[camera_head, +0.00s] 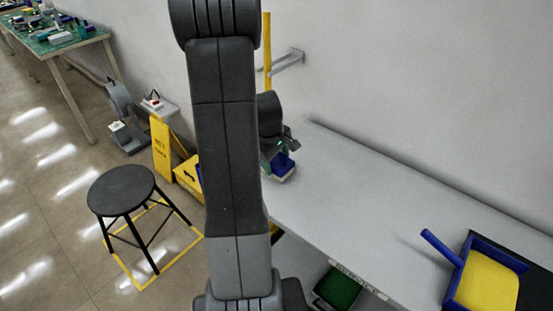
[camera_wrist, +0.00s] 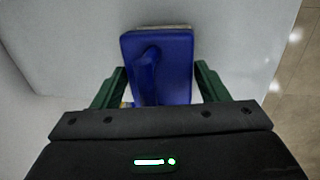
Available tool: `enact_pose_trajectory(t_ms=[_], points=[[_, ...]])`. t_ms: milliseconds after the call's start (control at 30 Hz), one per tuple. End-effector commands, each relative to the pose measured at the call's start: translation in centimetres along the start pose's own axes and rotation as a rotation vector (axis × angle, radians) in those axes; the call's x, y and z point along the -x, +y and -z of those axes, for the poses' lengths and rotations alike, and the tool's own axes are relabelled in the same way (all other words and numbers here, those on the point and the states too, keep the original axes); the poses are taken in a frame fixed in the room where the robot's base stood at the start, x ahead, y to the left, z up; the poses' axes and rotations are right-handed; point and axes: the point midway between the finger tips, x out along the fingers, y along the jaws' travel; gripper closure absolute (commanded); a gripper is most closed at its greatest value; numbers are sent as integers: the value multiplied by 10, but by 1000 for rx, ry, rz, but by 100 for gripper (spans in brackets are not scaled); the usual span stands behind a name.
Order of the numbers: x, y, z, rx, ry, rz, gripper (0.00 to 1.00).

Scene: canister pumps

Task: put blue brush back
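The blue brush (camera_wrist: 178,68) is a blue block with a handle that rises towards my wrist camera and a thin pale strip along its far edge. In the head view the brush (camera_head: 283,163) is at the far left end of the pale worktop (camera_head: 345,190), pale underside down. My gripper (camera_wrist: 158,80) is over it, with green fingers on either side of the handle. The fingers stand wide apart, with gaps beside the handle. Whether they touch the block's sides is hard to see. In the head view my arm hides part of the gripper.
A blue tray with a yellow inside (camera_head: 484,282) and a blue rod (camera_head: 441,246) are at the worktop's right. A wall bracket (camera_head: 288,61) is behind a yellow pole (camera_head: 267,50). A black stool (camera_head: 121,190) and yellow sign (camera_head: 161,148) stand left. The worktop's middle is clear.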

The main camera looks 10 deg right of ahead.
Motion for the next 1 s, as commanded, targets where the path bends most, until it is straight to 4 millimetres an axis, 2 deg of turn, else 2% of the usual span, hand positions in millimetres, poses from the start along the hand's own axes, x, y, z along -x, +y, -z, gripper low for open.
enact_pose_trajectory(t_ms=[33,100,367,500,667,1000], points=[[0,0,0,0,0,0,22],[0,0,0,0,0,0,12],[1,0,0,0,0,0,12],[9,1,0,0,1,-1,12],[35,1,1,1,4,-4,12],[102,1,0,1,2,-2,12]])
